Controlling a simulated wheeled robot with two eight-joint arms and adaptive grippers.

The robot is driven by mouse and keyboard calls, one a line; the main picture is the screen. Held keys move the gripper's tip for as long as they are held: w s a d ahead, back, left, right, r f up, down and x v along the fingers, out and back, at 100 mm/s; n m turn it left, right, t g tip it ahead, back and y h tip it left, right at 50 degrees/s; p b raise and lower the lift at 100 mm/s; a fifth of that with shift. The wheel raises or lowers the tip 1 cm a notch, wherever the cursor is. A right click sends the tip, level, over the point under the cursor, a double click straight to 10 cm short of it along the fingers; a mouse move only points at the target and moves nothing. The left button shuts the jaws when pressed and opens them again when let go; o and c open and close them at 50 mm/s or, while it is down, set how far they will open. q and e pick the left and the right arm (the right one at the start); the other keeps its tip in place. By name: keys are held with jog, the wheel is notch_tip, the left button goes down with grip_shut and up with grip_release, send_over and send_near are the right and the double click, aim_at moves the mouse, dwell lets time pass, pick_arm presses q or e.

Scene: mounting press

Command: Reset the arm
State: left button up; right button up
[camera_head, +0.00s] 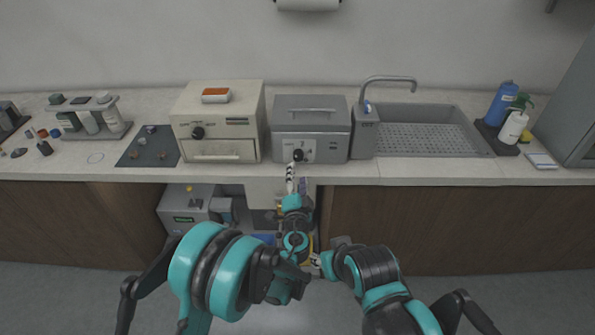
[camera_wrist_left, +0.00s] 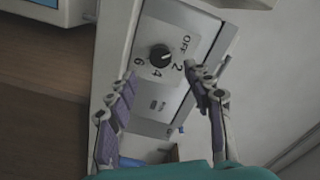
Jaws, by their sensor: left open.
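My left gripper (camera_head: 297,183) is in front of the counter edge, just below the black knob (camera_head: 298,155) on the grey box-shaped machine (camera_head: 311,116). In the left wrist view my left gripper (camera_wrist_left: 161,75) is open, with nothing between its purple-padded fingers. Beyond the fingers is a grey panel with a black dial (camera_wrist_left: 160,56) marked OFF, 2, 4 and 6. The fingers appear apart from the dial. My right gripper (camera_head: 317,261) is low in the middle, partly hidden by the arms, and its opening is unclear.
A cream machine (camera_head: 217,125) stands left of the grey one, and a sink (camera_head: 428,132) with a tap is to the right. A grey device (camera_head: 184,212) sits below the counter. Bottles (camera_head: 502,104) stand at the right, and a rack (camera_head: 88,120) at the left.

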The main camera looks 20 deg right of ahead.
dwell(0.4)
pick_arm(q)
jog(key=s+a+r+n+g+y, duration=0.1)
jog(key=a+r+n+y, duration=0.15)
jog(key=a, duration=0.65)
jog(key=s+a+r+n+g+y, duration=0.1)
jog(key=a+r+n+g+y, duration=0.15)
jog(key=a, duration=0.55)
jog(key=s+a+r+n+y, duration=0.2)
jog(key=a+r+n, duration=0.15)
jog(key=a, duration=0.55)
jog(key=s+a+f+n+g, duration=0.1)
jog(key=s+a+n+g, duration=0.3)
jog(key=s+a, duration=0.55)
jog(key=s+f+n+g+h, duration=0.1)
jog(key=s+f, duration=0.1)
jog(key=s, duration=0.6)
jog(key=s+f+n+g+h, duration=0.1)
jog(key=s+f+g, duration=0.1)
jog(key=s, duration=0.6)
jog(key=shift+a+f, duration=0.35)
jog(key=shift+f, duration=0.05)
jog(key=shift+n, duration=0.25)
